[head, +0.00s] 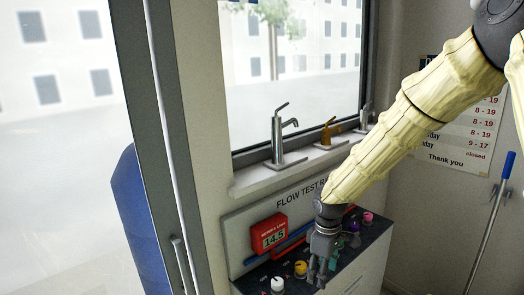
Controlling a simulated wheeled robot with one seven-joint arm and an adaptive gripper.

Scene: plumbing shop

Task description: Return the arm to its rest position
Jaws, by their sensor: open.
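My arm, in a pale padded sleeve, comes in from the upper right of the head view and slants down to the left. My gripper (318,270) points down over the dark top of the flow test bench (345,262). Its fingers are apart and nothing shows between them. It is close to a yellow-topped knob (300,268); I cannot tell whether they touch. A white knob (277,284) stands to the left, and a magenta knob (367,217) stands behind to the right. My gripper and wrist hide part of the bench top.
Taps, one chrome (281,135) and one brass (327,133), stand on the window sill (285,172). A door frame (165,150) is at left, a blue-handled pole (493,215) at right.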

